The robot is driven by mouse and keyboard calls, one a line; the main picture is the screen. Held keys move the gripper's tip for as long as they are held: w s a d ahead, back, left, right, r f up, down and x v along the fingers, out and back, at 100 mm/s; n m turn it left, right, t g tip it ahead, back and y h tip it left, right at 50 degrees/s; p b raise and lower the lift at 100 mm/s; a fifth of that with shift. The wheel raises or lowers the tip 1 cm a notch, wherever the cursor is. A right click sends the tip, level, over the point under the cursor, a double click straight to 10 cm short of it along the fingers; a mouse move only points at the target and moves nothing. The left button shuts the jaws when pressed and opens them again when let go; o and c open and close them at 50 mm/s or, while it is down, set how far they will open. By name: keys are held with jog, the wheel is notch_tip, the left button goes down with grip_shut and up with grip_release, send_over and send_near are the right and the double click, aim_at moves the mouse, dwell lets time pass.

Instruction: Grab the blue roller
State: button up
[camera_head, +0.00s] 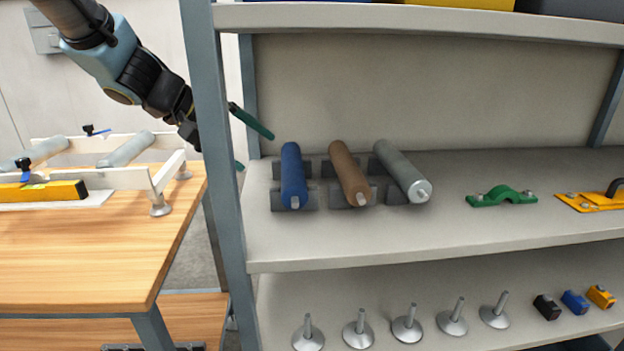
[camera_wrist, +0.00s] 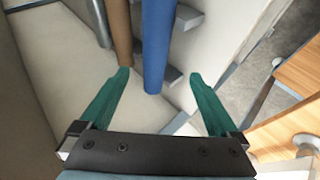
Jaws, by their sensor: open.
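The blue roller (camera_head: 293,176) rests on grey cradle blocks at the left end of the middle shelf, in the head view. It also shows in the wrist view (camera_wrist: 158,45), its near end between and a little beyond the fingertips. My gripper (camera_head: 245,145) is at the shelf's left post, which hides part of it in the head view. In the wrist view my gripper (camera_wrist: 160,78) has its two green fingers spread wide with nothing held. The left fingertip is close to the brown roller (camera_wrist: 117,30); I cannot tell whether they touch.
The brown roller (camera_head: 350,173) and a grey roller (camera_head: 402,171) lie right of the blue one. The shelf post (camera_head: 216,130) stands beside my arm. A green bracket (camera_head: 502,196) sits further right. A wooden table (camera_head: 90,250) with a white frame stands left.

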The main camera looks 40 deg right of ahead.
aim_at(284, 165)
jog(key=x, duration=0.4)
jog(key=p+x, duration=0.1)
jog(key=x, duration=0.1)
jog(key=shift+s+d+r, duration=0.15)
jog(key=shift+s+d, duration=0.1)
jog(key=shift+d, duration=0.2)
jog(key=p+x, duration=0.2)
jog(key=x, duration=0.2)
jog(key=shift+d+f, duration=0.25)
jog(key=shift+d, duration=0.1)
jog(key=shift+w, duration=0.1)
grip_shut()
